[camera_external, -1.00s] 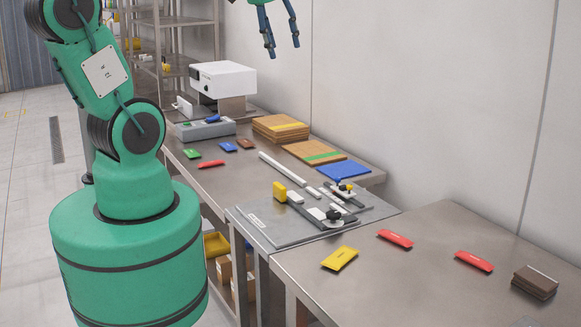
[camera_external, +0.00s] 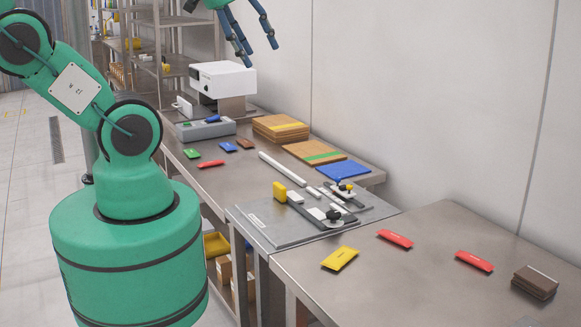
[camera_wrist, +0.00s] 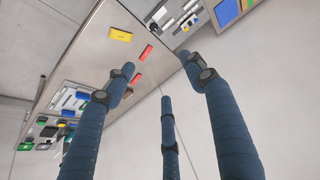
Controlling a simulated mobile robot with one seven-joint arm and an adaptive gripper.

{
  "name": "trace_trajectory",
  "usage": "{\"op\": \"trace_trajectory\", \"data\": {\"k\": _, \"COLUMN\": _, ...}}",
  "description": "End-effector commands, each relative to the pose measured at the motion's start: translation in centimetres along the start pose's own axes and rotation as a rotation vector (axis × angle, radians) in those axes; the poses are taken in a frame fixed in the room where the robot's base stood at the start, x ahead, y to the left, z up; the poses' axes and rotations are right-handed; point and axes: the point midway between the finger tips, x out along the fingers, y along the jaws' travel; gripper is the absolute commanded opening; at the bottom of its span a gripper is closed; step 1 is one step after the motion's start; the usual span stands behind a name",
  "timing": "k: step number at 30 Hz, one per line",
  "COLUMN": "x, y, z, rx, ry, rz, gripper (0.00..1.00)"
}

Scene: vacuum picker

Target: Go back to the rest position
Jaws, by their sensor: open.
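My gripper (camera_external: 254,36) hangs high at the top of the external view, in front of the back wall and above the level of the white box-shaped machine. Its blue fingers are spread open, with nothing between them. In the wrist view the fingers of my gripper (camera_wrist: 155,90) are apart and empty, with the table far below them. My green arm rises from its round base at the left, and its upper part runs out of the picture.
Air around my gripper is clear.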

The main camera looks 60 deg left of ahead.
Motion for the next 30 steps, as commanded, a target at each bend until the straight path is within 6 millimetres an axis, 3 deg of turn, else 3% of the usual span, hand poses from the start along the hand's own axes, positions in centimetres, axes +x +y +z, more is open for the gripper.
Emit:
{"op": "trace_trajectory", "data": {"k": 15, "x": 2.4, "y": 0.0, "z": 1.2, "rx": 0.000, "ry": 0.000, "rz": 0.000, "gripper": 0.55}}
{"op": "trace_trajectory", "data": {"k": 30, "x": 2.2, "y": 0.0, "z": 1.2, "rx": 0.000, "ry": 0.000, "rz": 0.000, "gripper": 0.59}}
